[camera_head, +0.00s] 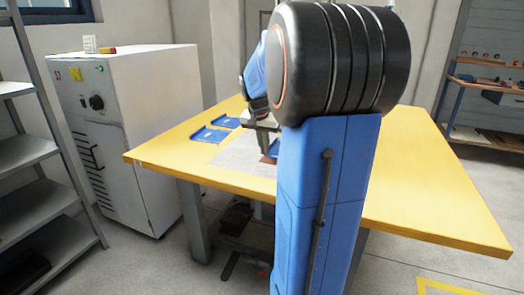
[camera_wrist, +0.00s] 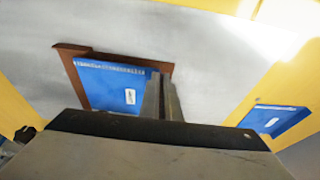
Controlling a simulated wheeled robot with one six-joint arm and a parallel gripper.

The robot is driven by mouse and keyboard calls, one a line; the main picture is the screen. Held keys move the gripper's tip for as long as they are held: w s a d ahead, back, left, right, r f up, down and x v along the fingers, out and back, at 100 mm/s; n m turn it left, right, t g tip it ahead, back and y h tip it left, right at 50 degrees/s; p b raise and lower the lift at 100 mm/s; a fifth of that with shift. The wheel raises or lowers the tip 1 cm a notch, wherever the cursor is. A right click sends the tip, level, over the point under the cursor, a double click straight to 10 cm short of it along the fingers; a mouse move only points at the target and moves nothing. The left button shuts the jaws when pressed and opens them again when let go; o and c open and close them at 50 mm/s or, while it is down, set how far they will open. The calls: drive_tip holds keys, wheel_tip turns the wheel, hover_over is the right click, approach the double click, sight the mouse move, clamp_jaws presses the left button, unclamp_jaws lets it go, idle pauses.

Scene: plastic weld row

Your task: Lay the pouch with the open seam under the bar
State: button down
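A blue pouch (camera_wrist: 112,84) with a small white label lies on a brown tray-like piece (camera_wrist: 70,62) in the wrist view. A broken whitish line runs along the pouch's upper edge. My gripper (camera_wrist: 163,78) is over the pouch's right end. Its two grey fingers stand close together, and I cannot tell whether the pouch is between them. In the head view my gripper (camera_head: 266,140) points down at the grey mat (camera_head: 238,156), with this pouch partly hidden behind it. Another blue pouch (camera_wrist: 276,119) lies to the right in the wrist view. No bar can be made out.
Two blue items (camera_head: 209,135) (camera_head: 227,122) lie flat on the yellow table (camera_head: 430,205), left of my arm. A white cabinet (camera_head: 140,130) stands left of the table and a grey shelf rack (camera_head: 30,155) at the far left. The table's right side is clear.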

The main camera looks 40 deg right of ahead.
drive_tip(key=shift+w+d, duration=0.25)
drive_tip(key=shift+d, duration=0.25)
drive_tip(key=shift+w+d, duration=0.2)
drive_tip(key=shift+d, duration=0.3)
drive_tip(key=shift+f, duration=1.1)
drive_tip(key=shift+f, duration=0.15)
drive_tip(key=c, duration=1.9)
unclamp_jaws()
drive_tip(key=shift+r, duration=0.2)
drive_tip(key=shift+r, duration=1.4)
drive_tip(key=shift+s+a+r, duration=0.2)
drive_tip(key=shift+s+a, duration=0.3)
drive_tip(key=shift+a, duration=0.75)
drive_tip(key=shift+s+a+r, duration=0.2)
drive_tip(key=shift+s+a, duration=0.35)
drive_tip(key=shift+a, duration=0.65)
drive_tip(key=shift+s+a+r, duration=0.2)
drive_tip(key=shift+s+a, duration=0.3)
drive_tip(key=shift+a, duration=0.75)
